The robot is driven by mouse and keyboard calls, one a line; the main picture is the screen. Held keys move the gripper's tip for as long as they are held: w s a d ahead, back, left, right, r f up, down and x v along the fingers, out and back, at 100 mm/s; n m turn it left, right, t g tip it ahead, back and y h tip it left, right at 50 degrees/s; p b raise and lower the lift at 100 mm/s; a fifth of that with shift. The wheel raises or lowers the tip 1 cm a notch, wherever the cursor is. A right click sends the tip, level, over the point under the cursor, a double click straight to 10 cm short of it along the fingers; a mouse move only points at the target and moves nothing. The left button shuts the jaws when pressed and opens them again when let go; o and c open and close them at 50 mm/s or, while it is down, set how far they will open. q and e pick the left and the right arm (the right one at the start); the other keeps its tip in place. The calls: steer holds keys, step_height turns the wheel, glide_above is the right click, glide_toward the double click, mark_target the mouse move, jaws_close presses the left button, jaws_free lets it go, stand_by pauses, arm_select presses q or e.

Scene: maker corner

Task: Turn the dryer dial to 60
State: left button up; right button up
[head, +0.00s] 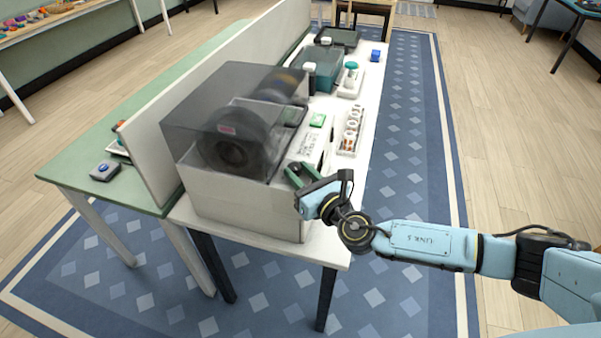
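The dryer (240,205) is a pale box with a clear smoky lid at the near end of the white table. Dark filament spools (235,142) show through the lid. My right gripper (298,172), with green fingers, is at the dryer's right side, close to its front panel. From here I cannot tell whether it touches the dryer or whether its fingers are open or shut. I cannot make out the dial or its setting; the gripper and the dryer's side may hide it. My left gripper is not in view.
Right of the dryer, the white table (322,250) holds a tray of small spools (351,130), a green item (317,120) and a white tray with a teal-topped object (351,75). A pale divider (150,160) runs along the left.

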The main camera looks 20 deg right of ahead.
steer(key=shift+c, duration=1.4)
steer(key=m+h+p, duration=0.2)
steer(key=h, duration=0.1)
steer(key=shift+s+a+r+t, duration=0.1)
steer(key=shift+a+t, duration=0.25)
steer(key=shift+t, duration=0.05)
steer(key=m+h, duration=0.1)
steer(key=m+h+p, duration=0.1)
steer(key=h, duration=0.1)
steer(key=m+h, duration=0.1)
steer(key=shift+a+p, duration=0.3)
steer(key=shift+p, duration=0.05)
steer(key=h, duration=0.1)
steer(key=m+h, duration=0.1)
steer(key=h, duration=0.1)
steer(key=m+g+h, duration=0.1)
steer(key=shift+a, duration=0.25)
steer(key=shift+w+a+m+g+h+b, duration=0.15)
steer(key=shift+m+g+h+b, duration=0.3)
steer(key=shift+m+h, duration=0.55)
steer(key=shift+w+a+m+g+h+b, duration=0.1)
steer(key=shift+m+g+h+b, duration=0.15)
steer(key=shift+m+g+h, duration=0.75)
steer(key=shift+h, duration=0.5)
